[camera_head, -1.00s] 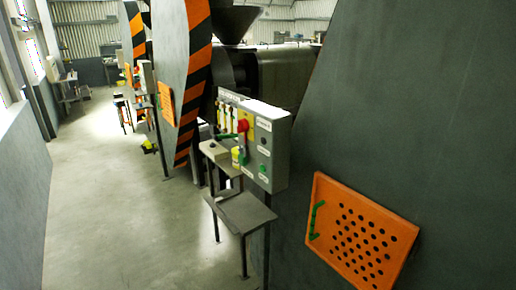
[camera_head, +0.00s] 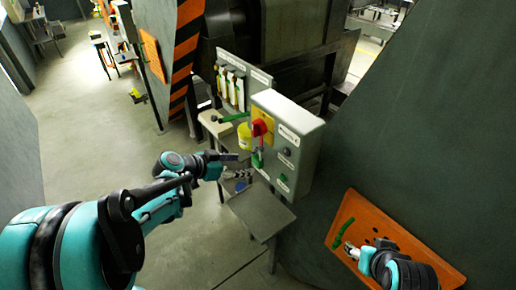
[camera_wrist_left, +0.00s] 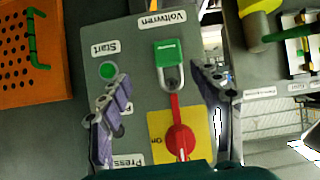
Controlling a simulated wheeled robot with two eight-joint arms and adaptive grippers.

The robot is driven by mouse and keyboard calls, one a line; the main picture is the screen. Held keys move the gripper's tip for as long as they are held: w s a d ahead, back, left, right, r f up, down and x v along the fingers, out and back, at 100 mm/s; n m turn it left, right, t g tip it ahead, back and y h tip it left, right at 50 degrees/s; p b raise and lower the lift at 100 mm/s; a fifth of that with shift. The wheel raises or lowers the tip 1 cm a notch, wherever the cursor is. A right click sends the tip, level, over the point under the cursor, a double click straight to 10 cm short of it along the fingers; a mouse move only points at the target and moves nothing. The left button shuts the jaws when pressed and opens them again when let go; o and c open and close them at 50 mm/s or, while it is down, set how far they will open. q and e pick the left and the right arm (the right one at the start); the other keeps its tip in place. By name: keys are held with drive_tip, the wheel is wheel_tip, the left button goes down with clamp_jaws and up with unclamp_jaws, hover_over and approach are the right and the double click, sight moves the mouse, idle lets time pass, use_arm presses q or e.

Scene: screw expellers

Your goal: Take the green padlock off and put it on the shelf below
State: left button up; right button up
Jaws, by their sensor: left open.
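The green padlock (camera_head: 257,159) hangs on the red switch handle (camera_head: 260,127) at the front of the grey control box (camera_head: 290,140). In the left wrist view the padlock (camera_wrist_left: 174,51) and its metal shackle show clearly, with the shackle through the end of the red handle (camera_wrist_left: 179,137). My left gripper (camera_head: 238,167) is open and empty, just left of the padlock in the head view. In the wrist view its fingers (camera_wrist_left: 163,88) stand apart on either side of the shackle. The grey shelf (camera_head: 262,212) is below the box. My right gripper (camera_head: 350,250) is by the orange panel; its jaw state is unclear.
The orange perforated panel (camera_head: 377,219) with a green handle (camera_head: 343,233) is at the lower right. A yellow container (camera_head: 244,136) and a row of padlocks on a board (camera_head: 230,84) are behind the box. The floor at left (camera_head: 95,150) is open.

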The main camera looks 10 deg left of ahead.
sight(255, 159)
use_arm(q)
drive_tip(key=shift+m, duration=0.3)
drive_tip(key=x, duration=0.5)
drive_tip(key=w+x, duration=0.1)
drive_tip(key=x, duration=0.2)
drive_tip(key=shift+a+r, duration=0.4)
drive_tip(key=shift+r, duration=0.05)
drive_tip(key=shift+c, duration=0.6)
drive_tip(key=c, duration=1.2)
